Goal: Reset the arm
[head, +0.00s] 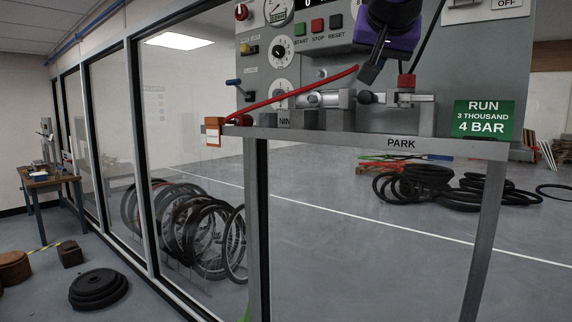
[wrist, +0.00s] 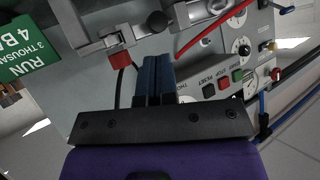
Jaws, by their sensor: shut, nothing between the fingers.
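My gripper (head: 371,75) hangs in front of the test rig's grey panel (head: 458,62), above the ledge marked PARK (head: 402,142), with the purple arm end behind it. In the wrist view its dark blue fingers (wrist: 156,64) lie together, with nothing between them. They appear apart from the metal fixture (wrist: 105,42) and its red block (wrist: 120,60). In the head view this fixture (head: 425,104) stands on the ledge, right of the gripper. The dark RESET button (head: 336,20) is left of the gripper, and also shows in the wrist view (wrist: 209,91).
A red hose (head: 300,92) runs along the panel to a tagged block (head: 213,130) at the ledge's left end. A green RUN sign (head: 483,118) is at right. Glass partitions, wheels (head: 195,235) and tyres (head: 425,185) stand beyond. The floor between is clear.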

